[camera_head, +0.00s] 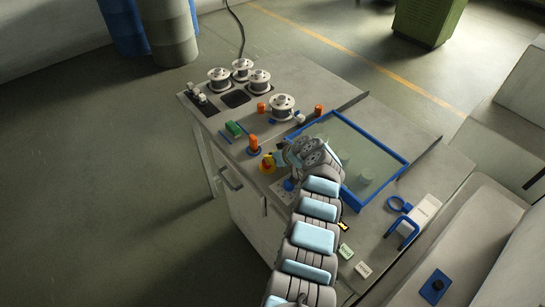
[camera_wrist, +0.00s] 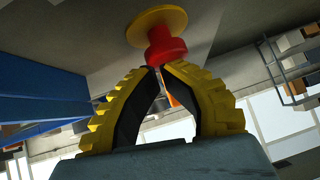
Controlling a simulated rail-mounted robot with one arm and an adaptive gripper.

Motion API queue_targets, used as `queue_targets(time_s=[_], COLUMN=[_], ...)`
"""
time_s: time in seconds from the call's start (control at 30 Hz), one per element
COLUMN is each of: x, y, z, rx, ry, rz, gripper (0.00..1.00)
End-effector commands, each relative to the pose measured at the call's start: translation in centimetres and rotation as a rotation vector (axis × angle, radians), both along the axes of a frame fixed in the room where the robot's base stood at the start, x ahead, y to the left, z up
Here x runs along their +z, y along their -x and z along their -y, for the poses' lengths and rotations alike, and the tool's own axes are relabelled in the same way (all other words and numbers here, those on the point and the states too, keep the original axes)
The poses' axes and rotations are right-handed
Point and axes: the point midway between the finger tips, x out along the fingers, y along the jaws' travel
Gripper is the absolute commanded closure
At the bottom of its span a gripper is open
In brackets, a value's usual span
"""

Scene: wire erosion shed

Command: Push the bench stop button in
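The bench stop button (camera_head: 268,164) is a red knob on a yellow round collar near the front left edge of the grey bench. It also shows large in the wrist view (camera_wrist: 166,46), top centre, with the yellow collar behind the red head. My gripper (camera_head: 279,158) is right beside the button in the head view. In the wrist view its yellow-and-black fingers (camera_wrist: 158,69) come together at the tips, with nothing seen held. The tips are at the red head's lower edge; I cannot tell whether they touch it or whether the button is pressed.
Wire spools (camera_head: 281,105) stand on the back of the bench. A blue-framed glass tray (camera_head: 379,143) lies right of my gripper.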

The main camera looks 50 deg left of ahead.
Motion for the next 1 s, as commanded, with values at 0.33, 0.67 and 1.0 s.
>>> queue_targets(time_s=[0.33, 0.67, 1.0], x=[3.7, 5.6, 7.6], y=[-0.6, -0.7, -0.7], z=[0.1, 1.6, 3.7], rx=[-0.001, 0.0, -0.001], ry=[-0.001, -0.002, -0.002], rz=[0.004, 0.003, 0.004], gripper=[1.0, 1.0, 1.0])
